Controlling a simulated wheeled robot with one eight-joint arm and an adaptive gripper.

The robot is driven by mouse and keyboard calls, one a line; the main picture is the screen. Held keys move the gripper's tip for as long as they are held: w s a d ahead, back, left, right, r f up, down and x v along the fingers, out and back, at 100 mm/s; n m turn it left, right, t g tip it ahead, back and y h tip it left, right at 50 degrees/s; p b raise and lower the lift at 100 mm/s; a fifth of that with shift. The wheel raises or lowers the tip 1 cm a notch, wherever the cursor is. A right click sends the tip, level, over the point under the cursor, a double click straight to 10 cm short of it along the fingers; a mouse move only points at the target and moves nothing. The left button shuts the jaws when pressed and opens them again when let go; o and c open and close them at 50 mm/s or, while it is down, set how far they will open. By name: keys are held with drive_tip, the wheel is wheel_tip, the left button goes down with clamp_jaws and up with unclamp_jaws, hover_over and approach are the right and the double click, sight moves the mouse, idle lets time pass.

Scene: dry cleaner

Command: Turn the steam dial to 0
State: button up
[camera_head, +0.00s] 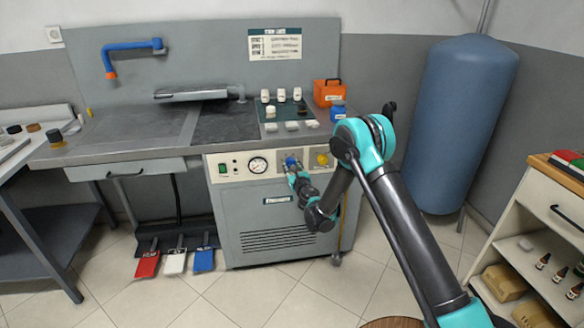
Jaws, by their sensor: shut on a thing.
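A blue dial (291,161) sits on the front control panel of the grey pressing station. My gripper (294,169) is at the blue dial and shut on it, and partly covers it. A yellow dial (321,159) is just to the right on the same panel. Any steam label, number marks and the pointer of the dial are too small or hidden, so its setting cannot be read.
A pressure gauge (258,165) and a green switch (223,168) are left of the dials. Bottles and an orange box (327,93) stand on the worktop above. Red, white and blue pedals (174,262) are below left. A blue tank (462,125) stands at the right.

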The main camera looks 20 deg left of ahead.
idle(0.3)
drive_tip(key=o, duration=1.2)
drive_tip(key=shift+c, duration=0.2)
drive_tip(key=shift+s, duration=0.1)
drive_tip(key=v, duration=0.7)
drive_tip(key=shift+s+d, duration=0.1)
drive_tip(key=shift+d, duration=0.1)
